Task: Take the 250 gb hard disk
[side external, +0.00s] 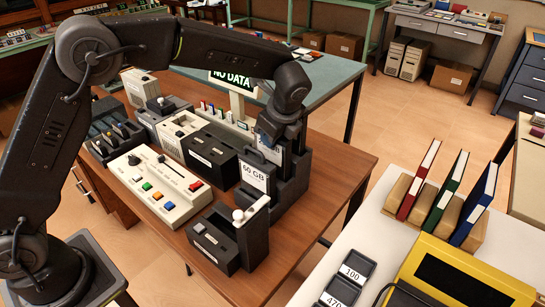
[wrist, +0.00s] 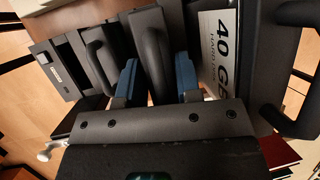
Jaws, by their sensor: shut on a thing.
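In the wrist view, the two blue finger pads of my gripper (wrist: 156,78) are closed around the dark handle of a hard disk (wrist: 153,35) between them. A disk labelled 60 GB (side external: 256,177) stands at the front of the rack. No 250 GB label is readable.
A beige console (side external: 160,187) with coloured buttons lies left of the rack. A dark box with a white-knobbed lever (side external: 238,235) stands in front. A NO DATA sign (side external: 232,83) is behind. Red, green and blue books (side external: 475,203) stand on the white table at right.

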